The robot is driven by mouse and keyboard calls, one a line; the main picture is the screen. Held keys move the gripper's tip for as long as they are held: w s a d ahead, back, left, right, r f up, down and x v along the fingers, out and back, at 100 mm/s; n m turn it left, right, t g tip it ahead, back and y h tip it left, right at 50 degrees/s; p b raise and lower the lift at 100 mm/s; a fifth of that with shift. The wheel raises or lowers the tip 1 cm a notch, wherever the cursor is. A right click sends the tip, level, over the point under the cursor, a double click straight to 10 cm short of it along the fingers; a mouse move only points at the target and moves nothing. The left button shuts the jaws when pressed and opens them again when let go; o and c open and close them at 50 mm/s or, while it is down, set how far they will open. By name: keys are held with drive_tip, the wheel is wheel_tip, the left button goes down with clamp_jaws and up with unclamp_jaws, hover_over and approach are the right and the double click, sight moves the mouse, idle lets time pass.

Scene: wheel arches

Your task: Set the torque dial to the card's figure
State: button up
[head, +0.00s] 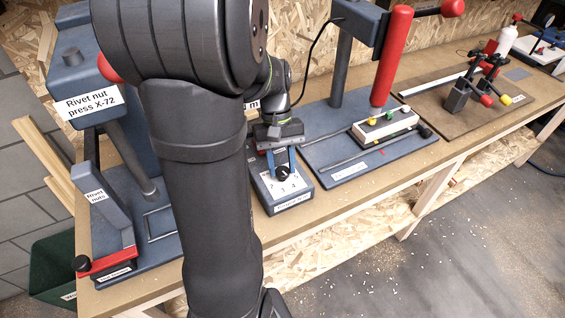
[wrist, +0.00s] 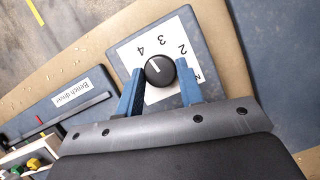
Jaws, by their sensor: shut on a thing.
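The torque dial is a round black knob (wrist: 160,71) on a white number plate (wrist: 130,50) atop a blue-grey box (head: 291,205). In the wrist view, its small white mark points up-left, roughly between 3 and 4; the exact setting is hard to tell. My gripper (wrist: 160,68) has its blue fingers on either side of the knob, shut on it. In the head view the knob (head: 283,174) sits below my gripper (head: 281,164). A white card (head: 252,104) behind my arm shows only an "m"; its figure is hidden.
A rivet nut press (head: 80,75) stands left of my arm. Clamps (head: 465,92) stand farther right on the wooden bench.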

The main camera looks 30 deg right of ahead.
drive_tip(key=shift+a+n+h, duration=0.1)
drive_tip(key=shift+n+h, duration=0.4)
drive_tip(key=shift+n, duration=1.1)
drive_tip(key=o, duration=1)
drive_tip(key=shift+c, duration=0.2)
drive_tip(key=v, duration=1.7)
drive_tip(key=shift+w+a+r, duration=0.15)
drive_tip(key=shift+w, duration=0.15)
drive_tip(key=x, duration=1.7)
drive_tip(key=shift+s, duration=0.3)
